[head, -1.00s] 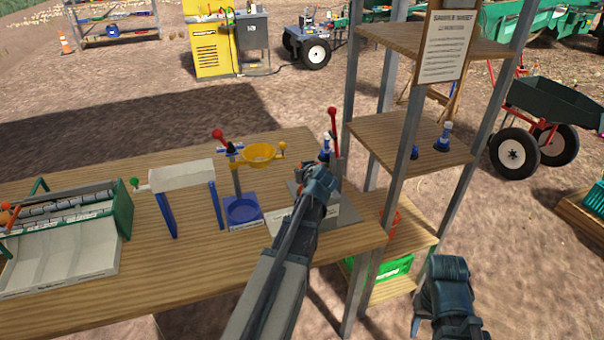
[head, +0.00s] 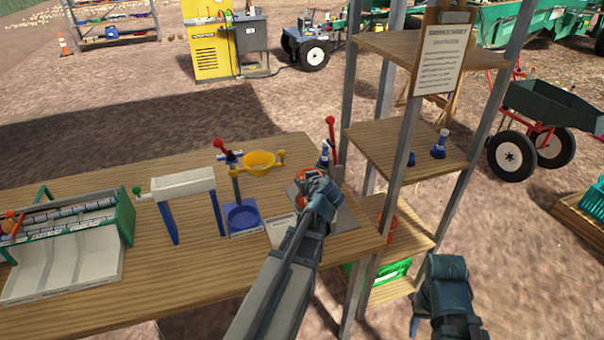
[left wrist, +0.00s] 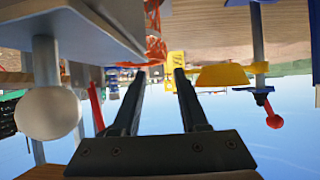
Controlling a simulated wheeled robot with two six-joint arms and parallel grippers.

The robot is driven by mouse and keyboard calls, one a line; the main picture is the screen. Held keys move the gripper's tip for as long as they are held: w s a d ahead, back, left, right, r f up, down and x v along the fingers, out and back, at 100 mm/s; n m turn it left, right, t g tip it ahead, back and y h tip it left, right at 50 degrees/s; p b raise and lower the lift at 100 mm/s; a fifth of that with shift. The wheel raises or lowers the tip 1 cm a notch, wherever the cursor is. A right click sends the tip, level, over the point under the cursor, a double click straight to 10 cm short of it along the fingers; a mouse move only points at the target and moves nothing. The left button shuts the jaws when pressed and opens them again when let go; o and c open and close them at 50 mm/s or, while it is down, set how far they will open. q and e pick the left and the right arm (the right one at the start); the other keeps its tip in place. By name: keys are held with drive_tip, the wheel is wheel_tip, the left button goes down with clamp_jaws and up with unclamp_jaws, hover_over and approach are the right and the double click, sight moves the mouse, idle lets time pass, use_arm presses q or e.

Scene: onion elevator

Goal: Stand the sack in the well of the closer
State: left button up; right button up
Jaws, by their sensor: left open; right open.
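The sack is orange-red netting, seen at the closer (head: 345,216), a grey plate with a red lever. In the head view a piece of the sack (head: 303,172) shows just past my left gripper (head: 308,186), which covers much of it. In the left wrist view, which is upside down, the sack (left wrist: 154,30) is just beyond the open tips of my left gripper (left wrist: 159,71). I cannot tell whether its foot is in the well. My right gripper (head: 418,322) is open and empty, low at the right, with its fingers mostly hidden.
A yellow funnel (head: 259,163) over a blue base (head: 240,217) stands left of the closer. A white trough (head: 183,183) and a green-sided tray (head: 124,213) are further left. A metal-post shelf (head: 385,150) stands close on the right. The table front (head: 190,270) is clear.

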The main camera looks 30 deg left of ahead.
use_arm(q)
drive_tip(key=p+v, duration=0.2)
drive_tip(key=v, duration=0.4)
drive_tip(key=shift+f, duration=0.1)
use_arm(e)
wheel_tip(320, 180, up, 3)
drive_tip(key=shift+f, duration=0.1)
